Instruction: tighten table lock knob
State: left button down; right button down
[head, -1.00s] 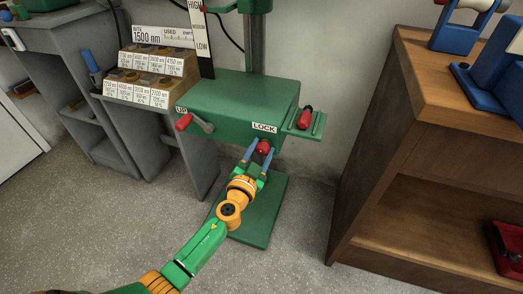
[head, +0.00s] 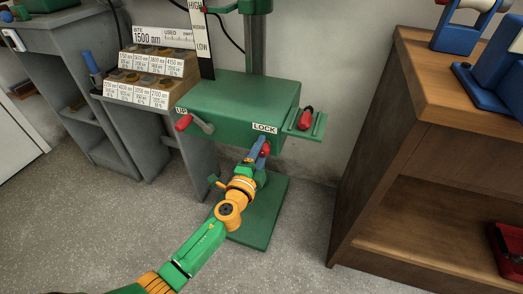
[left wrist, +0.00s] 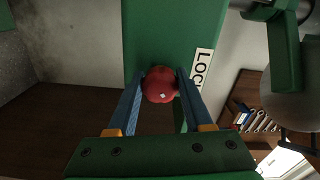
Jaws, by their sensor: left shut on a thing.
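The red lock knob (left wrist: 159,86) sits on the front of the green table housing (head: 240,108), beside the white LOCK label (head: 264,128). In the head view the knob (head: 266,149) is partly covered by my gripper. My left gripper (head: 262,152) reaches up to it from below. In the left wrist view its two blue fingers (left wrist: 159,88) stand on either side of the knob, shut on it. The wrist view is rolled, so the LOCK label reads sideways. My right gripper is in neither view.
A red-handled crank (head: 192,122) by the UP label sticks out left of the knob. A red-handled tool (head: 305,118) lies on a small green side shelf. A wooden cabinet (head: 375,150) stands to the right, and a stepped box of labelled bits (head: 150,75) to the left.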

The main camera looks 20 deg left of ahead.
pick_arm(q)
jog(key=m, duration=0.2)
jog(key=shift+f+m, duration=0.1)
jog(key=shift+m, duration=2.5)
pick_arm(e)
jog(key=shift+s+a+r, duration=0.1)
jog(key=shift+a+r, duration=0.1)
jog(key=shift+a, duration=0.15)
pick_arm(q)
jog(key=shift+s+d, duration=0.1)
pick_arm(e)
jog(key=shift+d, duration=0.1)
pick_arm(q)
jog(key=shift+c, duration=2.2)
grip_release()
jog(key=shift+o, duration=0.7)
jog(key=shift+p, duration=0.3)
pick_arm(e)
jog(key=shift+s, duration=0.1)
